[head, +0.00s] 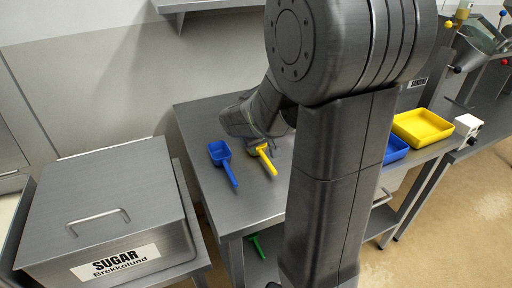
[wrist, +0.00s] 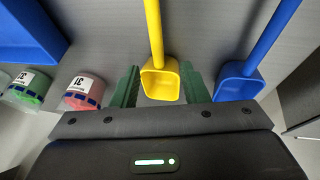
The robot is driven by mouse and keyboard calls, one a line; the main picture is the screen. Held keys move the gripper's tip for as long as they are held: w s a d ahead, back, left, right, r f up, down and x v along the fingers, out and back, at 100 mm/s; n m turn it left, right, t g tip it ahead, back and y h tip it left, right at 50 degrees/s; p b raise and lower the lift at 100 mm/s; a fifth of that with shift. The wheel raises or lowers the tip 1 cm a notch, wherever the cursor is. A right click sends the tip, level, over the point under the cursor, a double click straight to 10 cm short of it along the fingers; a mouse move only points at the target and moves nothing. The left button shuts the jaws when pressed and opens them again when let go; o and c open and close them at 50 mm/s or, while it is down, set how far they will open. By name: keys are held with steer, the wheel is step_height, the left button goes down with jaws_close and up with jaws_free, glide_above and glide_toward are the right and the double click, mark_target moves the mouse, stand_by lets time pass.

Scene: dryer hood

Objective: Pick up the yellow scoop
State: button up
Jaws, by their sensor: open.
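The yellow scoop (head: 267,160) lies on the steel table with its handle pointing toward the front edge in the head view. In the wrist view the yellow scoop's bowl (wrist: 160,82) shows between the two green fingers of my gripper (wrist: 158,84), and its handle runs to the top of the picture. My gripper is open, with a finger on each side of the bowl. I cannot tell how far above the table the fingertips are. In the head view my arm hides most of the gripper.
A blue scoop (head: 222,160) lies close beside the yellow one; it also shows right of my gripper in the wrist view (wrist: 240,80). Two small jars (wrist: 84,92) (wrist: 28,88) and a blue tray (wrist: 28,35) are to the left there. A yellow tray (head: 422,127) and sugar bin (head: 105,210) stand farther off.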

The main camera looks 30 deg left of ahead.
mark_target(262, 153)
steer(key=shift+x, duration=2.6)
steer(key=shift+w, duration=0.15)
steer(key=shift+r, duration=0.1)
steer(key=shift+c, duration=0.2)
jaws_close()
